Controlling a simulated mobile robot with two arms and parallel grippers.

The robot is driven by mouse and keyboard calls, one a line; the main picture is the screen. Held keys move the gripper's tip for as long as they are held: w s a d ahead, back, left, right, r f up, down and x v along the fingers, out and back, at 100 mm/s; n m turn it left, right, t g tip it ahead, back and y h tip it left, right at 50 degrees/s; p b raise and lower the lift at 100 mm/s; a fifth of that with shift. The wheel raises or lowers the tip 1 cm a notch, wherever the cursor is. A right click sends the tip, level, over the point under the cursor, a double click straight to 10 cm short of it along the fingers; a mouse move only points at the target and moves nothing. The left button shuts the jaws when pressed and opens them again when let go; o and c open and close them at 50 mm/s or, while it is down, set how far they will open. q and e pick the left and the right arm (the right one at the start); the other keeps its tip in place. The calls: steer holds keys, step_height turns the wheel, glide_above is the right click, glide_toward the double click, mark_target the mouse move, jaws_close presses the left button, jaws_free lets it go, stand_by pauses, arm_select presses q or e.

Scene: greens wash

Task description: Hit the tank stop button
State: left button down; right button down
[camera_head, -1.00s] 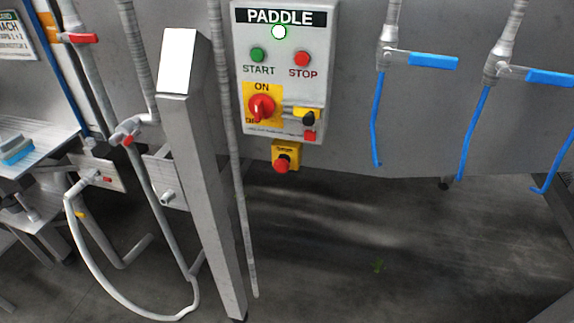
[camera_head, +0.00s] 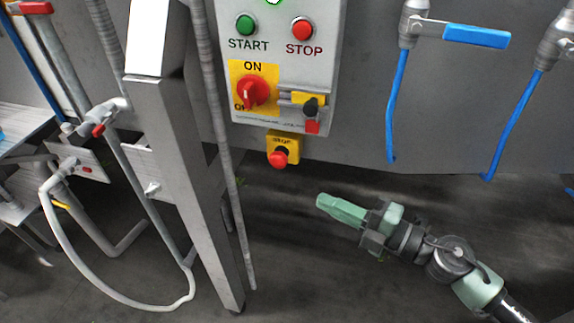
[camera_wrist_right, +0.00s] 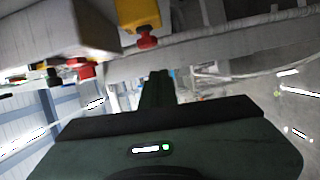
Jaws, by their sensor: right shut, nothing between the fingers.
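A grey control panel (camera_head: 318,62) on the wall has a round red STOP button (camera_head: 301,28) beside a green START button (camera_head: 245,25). Below it hangs a small yellow box (camera_head: 292,143) with a red mushroom button (camera_head: 278,159); its lettering is hard to read. My right gripper (camera_head: 328,205) is shut and empty, below and to the right of the mushroom button, apart from it. In the right wrist view the yellow box (camera_wrist_right: 137,12) and mushroom button (camera_wrist_right: 147,38) show above my shut fingers (camera_wrist_right: 157,85). My left gripper is not in view.
A red rotary switch (camera_head: 253,91) and a black-and-red latch (camera_head: 311,110) sit on the panel. A slanted steel post (camera_head: 190,170) stands left of it. Blue-handled valves (camera_head: 476,36) with blue hoses hang at the right. The floor below is mostly clear.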

mark_target(277, 162)
steer(key=shift+s+a+r+n+g+y, duration=0.3)
steer(key=shift+s+a+r+n+g, duration=0.3)
steer(key=shift+s+r+n, duration=0.25)
steer(key=shift+a, duration=0.1)
steer(key=w+a+p, duration=0.4)
steer(key=w+a, duration=0.3)
steer(key=w, duration=0.2)
steer(key=shift+w, duration=0.15)
